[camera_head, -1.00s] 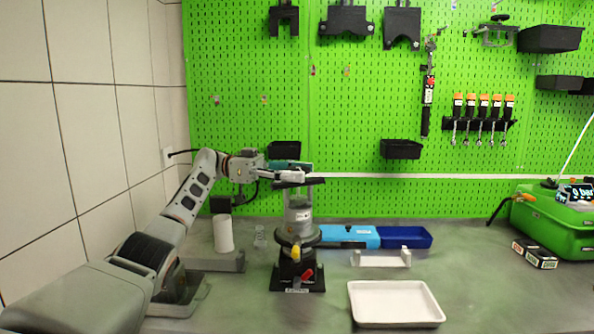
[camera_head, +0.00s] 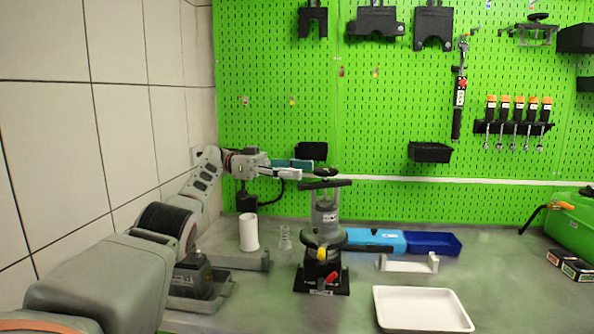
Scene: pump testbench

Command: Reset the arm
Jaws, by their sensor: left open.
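My left arm comes in from the left, and its gripper (camera_head: 308,170) is open and empty. The gripper points right, at the upper left of the pump unit (camera_head: 324,217). A small black round part (camera_head: 325,172) shows above the unit's flat black top plate (camera_head: 325,184), just right of the fingertips; a small gap seems to separate them. The pump unit stands upright on a black base with a red lever (camera_head: 332,278) and a yellow knob (camera_head: 321,254). My right gripper is not in view.
A white cylinder (camera_head: 249,232) and a small clear glass part (camera_head: 285,238) stand left of the pump. A white tray (camera_head: 422,309), a white bracket (camera_head: 408,264) and a blue bin (camera_head: 433,243) lie to the right. A green case (camera_head: 572,226) is at far right. The pegboard (camera_head: 390,120) closes the back.

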